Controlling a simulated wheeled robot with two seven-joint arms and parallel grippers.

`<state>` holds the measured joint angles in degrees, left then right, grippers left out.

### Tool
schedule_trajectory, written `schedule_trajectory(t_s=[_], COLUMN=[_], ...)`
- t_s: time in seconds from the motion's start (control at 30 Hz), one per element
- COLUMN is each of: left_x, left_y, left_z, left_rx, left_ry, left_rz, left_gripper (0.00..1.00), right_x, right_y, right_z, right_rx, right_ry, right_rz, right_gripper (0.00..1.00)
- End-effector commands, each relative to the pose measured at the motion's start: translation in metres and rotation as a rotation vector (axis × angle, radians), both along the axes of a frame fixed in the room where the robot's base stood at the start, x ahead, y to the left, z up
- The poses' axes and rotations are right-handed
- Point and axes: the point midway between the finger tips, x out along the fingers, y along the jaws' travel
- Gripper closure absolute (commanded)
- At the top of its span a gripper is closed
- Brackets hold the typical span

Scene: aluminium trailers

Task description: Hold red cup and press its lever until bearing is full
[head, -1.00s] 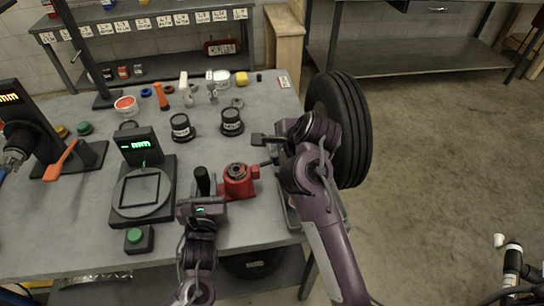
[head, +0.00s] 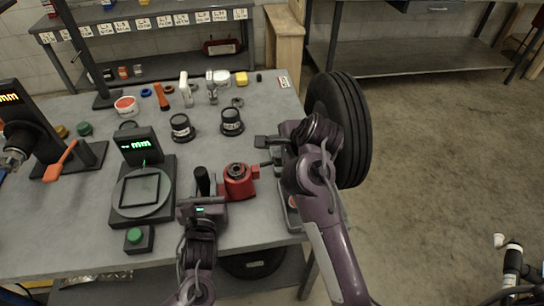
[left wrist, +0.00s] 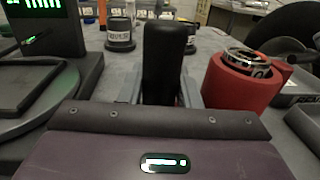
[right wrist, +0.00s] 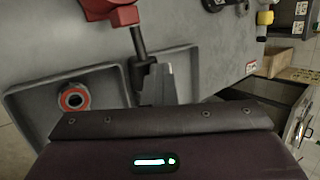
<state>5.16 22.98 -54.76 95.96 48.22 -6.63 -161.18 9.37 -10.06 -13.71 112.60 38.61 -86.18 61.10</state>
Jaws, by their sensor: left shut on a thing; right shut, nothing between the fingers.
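The red cup (head: 238,184) stands upright near the table's front edge, with a metallic bearing ring (left wrist: 247,63) in its top. It also shows in the left wrist view (left wrist: 238,90). My left gripper (head: 203,196) is shut on the cup's black handle (left wrist: 168,55), to the cup's left. The dark lever (right wrist: 138,42) sticks out from the cup's right side. My right gripper (right wrist: 160,85) is shut and empty at the lever's outer end; I cannot tell whether it touches. The right fingertips are hard to make out in the head view.
A grey tray (head: 292,218) lies under my right arm; a red-rimmed ring (right wrist: 73,98) lies in it. A scale (head: 143,190) with a green-lit display stands left of the cup. Two black jars (head: 232,122) (head: 182,127) stand behind. A tyre (head: 340,130) is beside the table's right edge.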

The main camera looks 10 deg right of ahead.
Motion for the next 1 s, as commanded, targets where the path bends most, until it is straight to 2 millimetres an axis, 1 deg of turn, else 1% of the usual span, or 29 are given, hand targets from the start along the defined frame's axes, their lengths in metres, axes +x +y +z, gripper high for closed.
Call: schedule_trajectory(t_s=[0.03,0.27,0.7,1.0], left_x=[0.0,0.0,0.0,0.0], left_y=[0.001,0.0,-0.001,0.0], left_z=[0.0,0.0,0.0,0.0], left_rx=[0.0,0.001,-0.001,0.0], left_ry=[0.0,0.001,0.0,0.0], left_rz=[0.002,0.0,-0.001,0.001], left_gripper=[0.99,0.99,0.99,0.99], right_x=[-0.008,-0.009,-0.012,-0.013], right_y=[0.022,0.027,0.043,0.046], right_z=[-0.005,0.0,0.018,0.023], right_rx=[0.05,0.048,0.047,0.046], right_ry=[0.024,0.024,0.021,0.02], right_rz=[0.018,0.021,0.016,0.013], right_gripper=[1.0,1.0,1.0,1.0])
